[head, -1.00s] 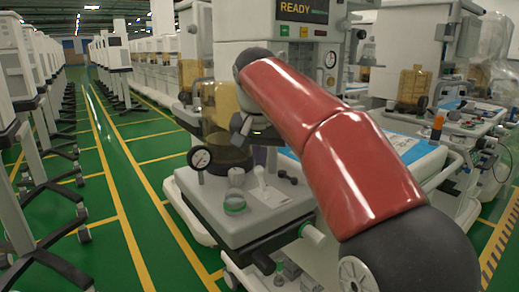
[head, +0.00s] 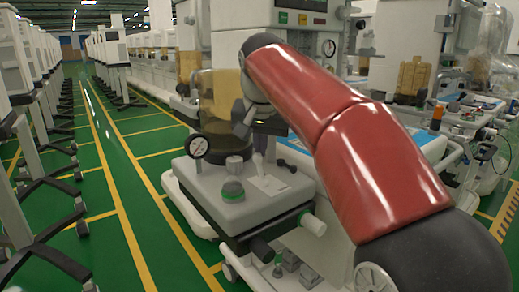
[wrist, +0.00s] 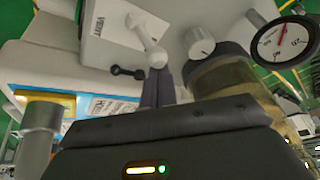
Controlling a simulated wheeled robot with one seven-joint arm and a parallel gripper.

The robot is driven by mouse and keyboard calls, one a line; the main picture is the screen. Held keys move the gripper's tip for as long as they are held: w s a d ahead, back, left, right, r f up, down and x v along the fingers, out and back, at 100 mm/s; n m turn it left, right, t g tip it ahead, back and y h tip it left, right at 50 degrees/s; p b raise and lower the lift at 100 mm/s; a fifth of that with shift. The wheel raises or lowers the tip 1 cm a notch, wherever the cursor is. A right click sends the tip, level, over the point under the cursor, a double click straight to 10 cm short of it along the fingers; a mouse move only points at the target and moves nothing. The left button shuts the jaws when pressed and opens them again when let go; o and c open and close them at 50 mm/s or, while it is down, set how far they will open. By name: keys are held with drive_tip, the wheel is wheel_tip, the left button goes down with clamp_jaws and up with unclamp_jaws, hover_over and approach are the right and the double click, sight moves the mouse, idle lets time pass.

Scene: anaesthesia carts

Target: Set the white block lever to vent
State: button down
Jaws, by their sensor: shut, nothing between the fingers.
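The white block lever (wrist: 146,36) is a short white stick with a rounded end, on a light plate marked VENT (wrist: 98,27) in the wrist view. In the head view the lever (head: 258,164) stands on the grey block top, beside a green-ringed knob. My gripper (wrist: 158,74) is shut and empty. Its dark fingertips are right by the lever's rounded end in the wrist view; I cannot tell whether they touch. In the head view my arm reaches over the block from the right, with the gripper just above the lever. The fingertips are hard to make out there.
A pressure gauge (head: 197,145) and a green-ringed knob (head: 232,190) stand left of the lever. An amber canister (head: 220,100) is close behind. A small black toggle (wrist: 127,72) sits near the lever. Open green floor (head: 150,215) lies to the left.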

drive_tip(key=shift+s+d+t+y+b, duration=0.2)
drive_tip(key=shift+s+t+y+b, duration=0.15)
drive_tip(key=shift+b, duration=0.6)
drive_tip(key=t+b, duration=0.1)
drive_tip(key=b, duration=0.1)
drive_tip(key=s+d+y+b, duration=0.1)
drive_tip(key=b, duration=0.1)
drive_tip(key=t+b, duration=0.1)
drive_tip(key=b, duration=0.1)
drive_tip(key=shift+s+d+f+m+t, duration=0.15)
drive_tip(key=shift+s+f+m+t, duration=0.15)
drive_tip(key=shift+s+t, duration=0.1)
drive_tip(key=t+b, duration=0.1)
drive_tip(key=s+d+t+y+b, duration=0.1)
drive_tip(key=b, duration=0.1)
drive_tip(key=shift+s+r+y, duration=0.2)
drive_tip(key=shift+y, duration=0.05)
drive_tip(key=shift+s+d+b, duration=0.2)
drive_tip(key=shift+s+b, duration=0.15)
drive_tip(key=shift+b, duration=0.05)
drive_tip(key=shift+r, duration=0.1)
drive_tip(key=shift+s+d+r, duration=0.35)
drive_tip(key=shift+s, duration=0.25)
